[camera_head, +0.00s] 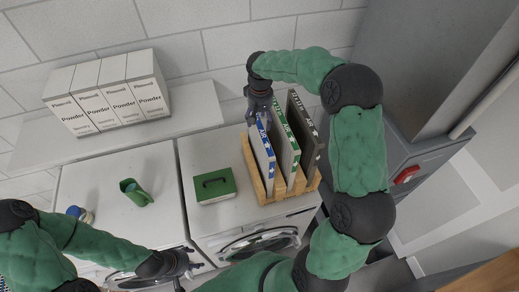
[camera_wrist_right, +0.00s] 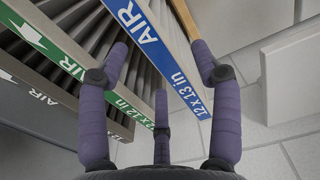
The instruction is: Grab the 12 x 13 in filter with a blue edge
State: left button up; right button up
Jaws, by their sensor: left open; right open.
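The filter with a blue edge (camera_head: 264,148) stands upright at the left of a wooden rack (camera_head: 249,165). In the right wrist view its blue edge (camera_wrist_right: 188,93) reads "AIR" and "12 x 13 in". My right gripper (camera_head: 261,115) is open at the top of this filter. In the right wrist view the blue edge runs between the spread fingers of my right gripper (camera_wrist_right: 160,62); I cannot tell if they touch it. My left gripper (camera_head: 183,266) is open and empty, low in front of the machines. Its fingers are partly hard to make out.
A green-edged filter (camera_head: 287,140) and a black-edged filter (camera_head: 306,130) stand close to the right in the same rack. A green cup (camera_head: 136,192) and powder boxes (camera_head: 108,93) are further left.

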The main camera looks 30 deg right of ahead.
aim_at(261, 125)
jog(key=shift+d+f+p, duration=0.2)
jog(key=shift+f+p, duration=0.45)
jog(key=shift+f, duration=2)
grip_shut()
